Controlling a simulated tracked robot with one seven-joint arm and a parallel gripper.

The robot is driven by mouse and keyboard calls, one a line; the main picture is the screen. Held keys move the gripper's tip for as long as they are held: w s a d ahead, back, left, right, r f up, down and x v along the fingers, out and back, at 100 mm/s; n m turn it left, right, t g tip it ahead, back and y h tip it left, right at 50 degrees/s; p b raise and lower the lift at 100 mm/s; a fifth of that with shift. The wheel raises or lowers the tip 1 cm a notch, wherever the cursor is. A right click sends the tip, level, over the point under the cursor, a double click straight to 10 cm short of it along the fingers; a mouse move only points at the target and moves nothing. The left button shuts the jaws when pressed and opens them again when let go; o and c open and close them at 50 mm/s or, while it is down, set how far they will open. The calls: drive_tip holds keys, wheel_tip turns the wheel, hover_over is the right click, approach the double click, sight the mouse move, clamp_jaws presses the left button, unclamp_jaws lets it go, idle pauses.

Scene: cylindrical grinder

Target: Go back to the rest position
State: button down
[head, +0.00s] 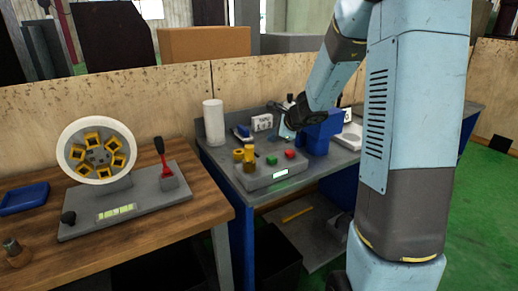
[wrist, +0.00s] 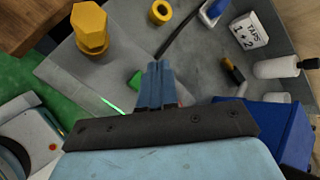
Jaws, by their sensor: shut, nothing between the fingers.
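My gripper (wrist: 160,84) is shut and empty. In the wrist view its blue fingers point at the grey bench top, close to a green button (wrist: 134,82) on a grey control box. In the head view my gripper (head: 287,131) hangs over the grey bench, behind the box (head: 280,172) with the green and red buttons. My arm comes down from the upper right of the head view. I cannot tell its exact height above the bench.
A blue block (head: 322,135), a white cylinder (head: 213,122) and a sign (head: 262,122) stand nearby. On the left, a wooden table (head: 190,228) holds a white wheel fixture (head: 132,140) and a blue tray (head: 24,198).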

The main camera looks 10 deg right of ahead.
drive_tip(key=s+a+r+n+g, duration=0.1)
drive_tip(key=s+a+r+n, duration=0.2)
drive_tip(key=s+r+n, duration=0.4)
drive_tip(key=s+a+r+n+g, duration=0.1)
drive_tip(key=s+a+r+n, duration=0.25)
drive_tip(key=s, duration=0.55)
drive_tip(key=s+d+r+n+h, duration=0.2)
drive_tip(key=s+n, duration=0.3)
drive_tip(key=s, duration=0.5)
drive_tip(key=s+d+r+n+h, duration=0.2)
drive_tip(key=s+d+n, duration=0.2)
drive_tip(key=s, duration=0.6)
drive_tip(key=shift+d+n+h, duration=0.2)
drive_tip(key=shift+n+h, duration=0.1)
drive_tip(key=shift+n, duration=0.35)
